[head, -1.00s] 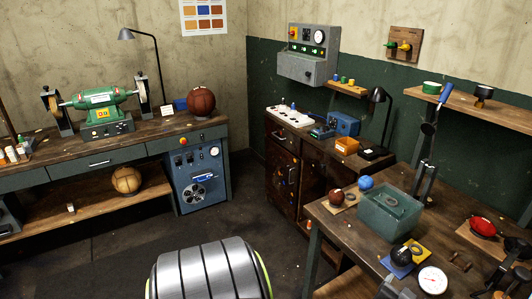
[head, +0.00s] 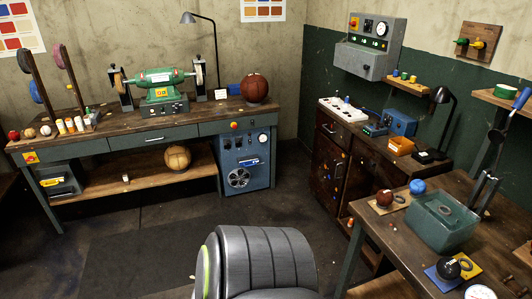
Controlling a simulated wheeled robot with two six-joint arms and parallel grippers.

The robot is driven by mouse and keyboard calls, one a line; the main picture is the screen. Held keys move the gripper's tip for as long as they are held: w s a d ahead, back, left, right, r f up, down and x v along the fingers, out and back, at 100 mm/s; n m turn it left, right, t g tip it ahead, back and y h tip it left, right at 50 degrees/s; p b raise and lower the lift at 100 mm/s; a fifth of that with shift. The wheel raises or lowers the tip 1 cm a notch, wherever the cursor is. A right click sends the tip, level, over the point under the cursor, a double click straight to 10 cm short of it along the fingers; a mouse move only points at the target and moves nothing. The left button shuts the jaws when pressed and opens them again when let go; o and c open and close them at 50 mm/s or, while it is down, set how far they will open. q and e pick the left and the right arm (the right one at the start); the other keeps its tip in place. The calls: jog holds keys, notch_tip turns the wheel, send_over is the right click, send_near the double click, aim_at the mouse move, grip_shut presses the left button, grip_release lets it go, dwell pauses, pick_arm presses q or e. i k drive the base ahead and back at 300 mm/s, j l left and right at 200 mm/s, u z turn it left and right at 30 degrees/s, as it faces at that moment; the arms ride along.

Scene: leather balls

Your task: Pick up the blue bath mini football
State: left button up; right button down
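A small blue ball (head: 417,186) sits on the wooden workbench (head: 400,232) at the right in the head view. It is just behind the left end of a translucent teal bath (head: 423,232) and looks to be outside it. A small dark red ball (head: 384,198) sits on a little board to the left of the blue ball. Neither of my grippers is in view, so both are well apart from the blue ball as far as this view shows.
A black ball (head: 448,267) stands on a blue and yellow mat in front of the bath. A dark wooden cabinet (head: 329,170) stands behind the bench. A long bench with a green grinder (head: 160,84) lines the back left. Open floor (head: 150,240) lies at left.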

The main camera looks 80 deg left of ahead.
aim_at(417, 187)
jog(key=u, duration=1.5)
